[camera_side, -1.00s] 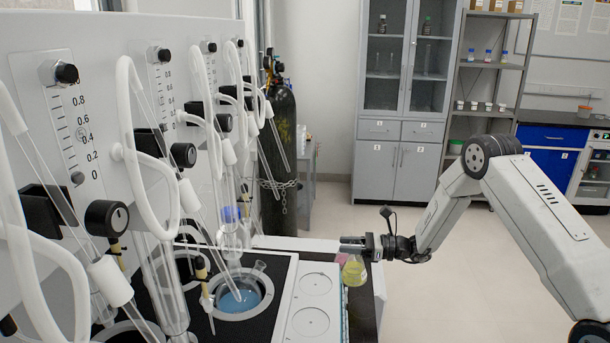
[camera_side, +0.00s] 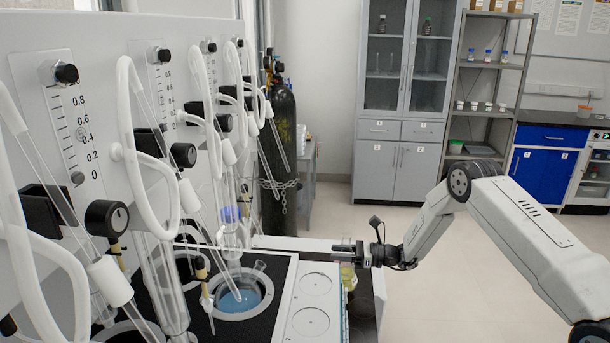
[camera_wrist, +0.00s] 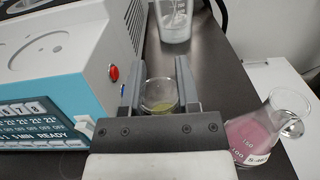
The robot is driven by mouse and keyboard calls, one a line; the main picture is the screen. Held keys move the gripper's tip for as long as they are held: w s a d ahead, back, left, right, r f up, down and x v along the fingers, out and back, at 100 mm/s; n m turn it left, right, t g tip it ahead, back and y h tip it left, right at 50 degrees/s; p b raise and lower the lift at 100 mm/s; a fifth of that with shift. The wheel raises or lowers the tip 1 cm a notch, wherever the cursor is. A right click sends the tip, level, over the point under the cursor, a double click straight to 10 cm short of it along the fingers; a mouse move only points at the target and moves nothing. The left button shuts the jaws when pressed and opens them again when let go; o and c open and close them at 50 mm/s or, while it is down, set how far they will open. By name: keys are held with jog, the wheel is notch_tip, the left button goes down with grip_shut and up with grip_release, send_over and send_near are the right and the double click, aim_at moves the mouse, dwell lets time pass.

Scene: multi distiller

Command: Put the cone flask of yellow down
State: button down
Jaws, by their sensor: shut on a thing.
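The cone flask of yellow (camera_wrist: 160,97) is between the two fingers of my gripper (camera_wrist: 160,75) in the wrist view. My gripper is shut on it. In the side view, my gripper (camera_side: 343,249) is over the dark bench beside the white-topped device, and the flask (camera_side: 348,277) shows just below the fingers. The fingers and the device hide part of the flask. I cannot tell whether its base touches the bench.
A cone flask with pink liquid (camera_wrist: 262,128) stands right of my gripper in the wrist view. A clear glass vessel (camera_wrist: 175,22) stands ahead. The device with round plates (camera_wrist: 60,55) is close on the left. Some dark bench (camera_wrist: 222,75) is bare.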

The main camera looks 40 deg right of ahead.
jog(key=shift+f, duration=1.15)
jog(key=shift+f, duration=0.1)
jog(key=shift+c, duration=1.7)
grip_release()
jog(key=shift+s, duration=0.1)
jog(key=v, duration=1.2)
